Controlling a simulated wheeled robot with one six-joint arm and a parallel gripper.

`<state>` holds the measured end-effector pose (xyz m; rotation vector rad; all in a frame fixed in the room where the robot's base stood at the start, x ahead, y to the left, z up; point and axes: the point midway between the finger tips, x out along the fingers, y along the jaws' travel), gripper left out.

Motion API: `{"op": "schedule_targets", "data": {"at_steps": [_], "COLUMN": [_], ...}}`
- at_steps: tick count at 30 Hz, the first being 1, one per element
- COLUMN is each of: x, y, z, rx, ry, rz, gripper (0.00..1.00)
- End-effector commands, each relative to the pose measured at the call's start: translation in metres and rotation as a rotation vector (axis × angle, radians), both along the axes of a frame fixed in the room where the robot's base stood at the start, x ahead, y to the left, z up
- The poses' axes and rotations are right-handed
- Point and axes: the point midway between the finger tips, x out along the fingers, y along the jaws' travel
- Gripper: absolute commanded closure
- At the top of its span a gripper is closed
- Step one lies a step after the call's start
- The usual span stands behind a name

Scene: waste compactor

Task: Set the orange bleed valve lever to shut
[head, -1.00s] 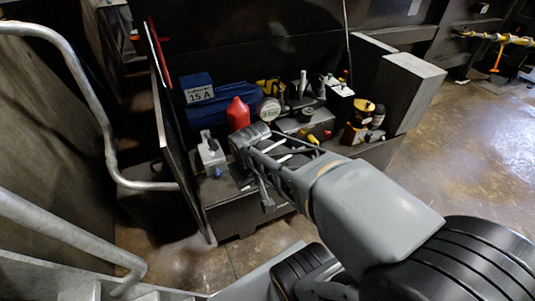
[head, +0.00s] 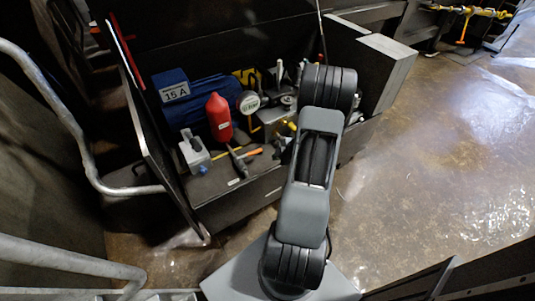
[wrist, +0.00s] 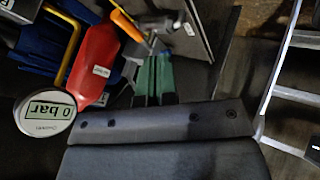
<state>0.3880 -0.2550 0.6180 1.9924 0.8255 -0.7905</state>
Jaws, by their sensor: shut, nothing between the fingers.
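An orange lever (head: 462,29) hangs down, roughly square to a yellow pipe (head: 475,11), at the far upper right in the head view. It is small there, so fine detail is unclear. It stands well apart from my arm and does not show in the wrist view. My gripper (wrist: 155,62) shows as two greenish fingers side by side in the wrist view. They are shut and empty, near the cluttered bench. In the head view my raised arm hides the gripper.
The bench (head: 235,200) holds a red bottle (head: 219,118), a blue case (head: 171,86), a hammer (head: 238,163), an orange-handled tool (head: 248,153) and a gauge (wrist: 46,112) reading 0 bar. Grey blocks (head: 388,60) stand at its right. Open floor (head: 440,150) lies right; railings (head: 75,125) left.

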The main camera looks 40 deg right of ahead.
Motion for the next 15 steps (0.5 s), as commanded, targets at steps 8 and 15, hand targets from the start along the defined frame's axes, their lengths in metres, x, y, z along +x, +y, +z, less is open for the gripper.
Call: {"op": "schedule_targets", "data": {"at_steps": [8, 15], "x": [0.026, 0.052], "y": [0.014, 0.025], "z": [-0.042, -0.074], "rx": [0.006, 0.005], "ry": [0.002, 0.002], "rz": [0.010, 0.007], "gripper": [1.00, 1.00]}}
